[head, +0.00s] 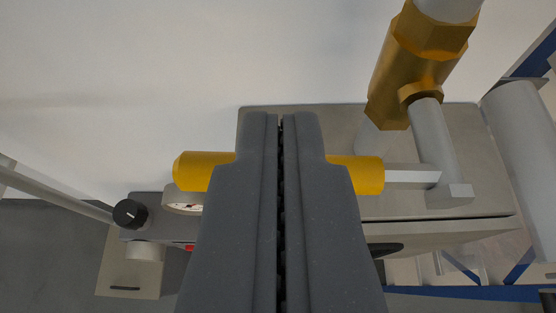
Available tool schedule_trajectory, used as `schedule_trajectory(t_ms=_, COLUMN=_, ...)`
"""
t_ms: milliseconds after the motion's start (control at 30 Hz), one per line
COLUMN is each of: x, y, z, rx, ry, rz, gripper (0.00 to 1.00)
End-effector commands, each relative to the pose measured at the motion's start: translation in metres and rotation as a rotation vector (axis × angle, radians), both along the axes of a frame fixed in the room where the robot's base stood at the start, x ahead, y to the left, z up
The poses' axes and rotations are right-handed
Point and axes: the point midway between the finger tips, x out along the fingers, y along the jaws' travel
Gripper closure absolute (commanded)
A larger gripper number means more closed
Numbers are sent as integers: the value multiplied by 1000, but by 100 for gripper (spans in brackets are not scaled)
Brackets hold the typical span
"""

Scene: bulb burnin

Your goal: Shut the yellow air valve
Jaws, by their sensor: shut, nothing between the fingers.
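The yellow valve handle (357,175) lies level across the middle of the picture. Its left end (203,170) also shows, and my fingers hide its middle. A flat grey bar (410,176) joins its right end to a grey stem (433,140) on the brass valve body (416,60) at the upper right. The brass body sits on a pipe that runs at a slant. My gripper (281,118) is shut and empty. Its fingers cross in front of the handle, tips beyond it in the picture; whether they touch it I cannot tell.
A grey box (480,150) stands behind the handle, against a pale wall (150,70). A round gauge (184,203) and a black knob (130,213) are at the lower left. A thick grey cylinder (525,150) is at the right. Blue frame bars (470,293) show at the lower right.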

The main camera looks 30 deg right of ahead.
Motion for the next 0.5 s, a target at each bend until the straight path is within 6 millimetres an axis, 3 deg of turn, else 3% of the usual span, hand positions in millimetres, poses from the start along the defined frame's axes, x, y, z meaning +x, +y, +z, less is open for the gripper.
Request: schedule_trajectory(t_ms=500, x=2, y=2, z=-7, rx=-86, ry=60, rz=0, gripper=100)
